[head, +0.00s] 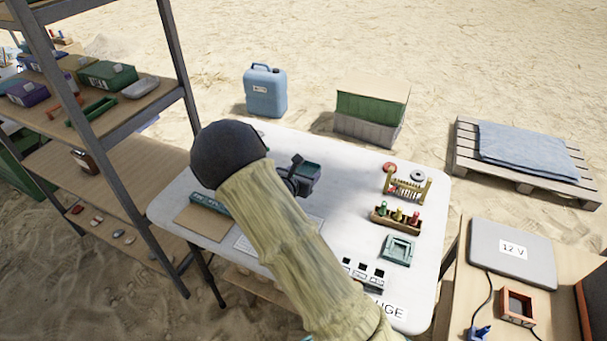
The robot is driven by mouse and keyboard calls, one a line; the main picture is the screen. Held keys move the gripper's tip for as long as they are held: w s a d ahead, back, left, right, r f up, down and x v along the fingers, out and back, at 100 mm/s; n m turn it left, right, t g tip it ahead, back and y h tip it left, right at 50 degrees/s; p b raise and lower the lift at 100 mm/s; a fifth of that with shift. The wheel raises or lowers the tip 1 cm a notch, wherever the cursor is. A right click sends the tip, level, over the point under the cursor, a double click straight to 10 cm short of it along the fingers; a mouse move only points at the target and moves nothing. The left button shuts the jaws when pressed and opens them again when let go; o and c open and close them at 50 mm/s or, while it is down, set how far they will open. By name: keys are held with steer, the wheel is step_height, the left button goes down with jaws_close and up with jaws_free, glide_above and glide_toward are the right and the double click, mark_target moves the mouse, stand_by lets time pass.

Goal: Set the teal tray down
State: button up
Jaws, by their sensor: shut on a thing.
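My gripper (297,172) is past the end of my arm, above the middle of the white table. It is shut on a small dark teal tray (311,170), seen beside the fingers. My arm hides part of the gripper. I cannot tell exactly how high the tray is above the tabletop. A lighter teal square tray-like piece (397,250) lies on the right part of the white table (340,150).
A wooden holder with coloured pegs (396,219) and a rack (407,187) stand at the table's right. A long teal box (209,204) lies at the left. Metal shelves (175,50) rise beside the table's left end. The table's back middle is clear.

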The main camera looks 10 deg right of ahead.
steer(key=s+f+n+y, duration=0.1)
steer(key=s, duration=0.1)
steer(key=s+d+f+n+t+y, duration=0.1)
steer(key=s, duration=0.2)
steer(key=s+f+n+t+y, duration=0.1)
steer(key=s, duration=0.1)
steer(key=shift+s+d+f+n+y, duration=0.2)
steer(key=shift+s+f+n+y, duration=0.1)
steer(key=shift+f, duration=0.05)
steer(key=shift+s+a, duration=0.1)
steer(key=shift+s, duration=0.05)
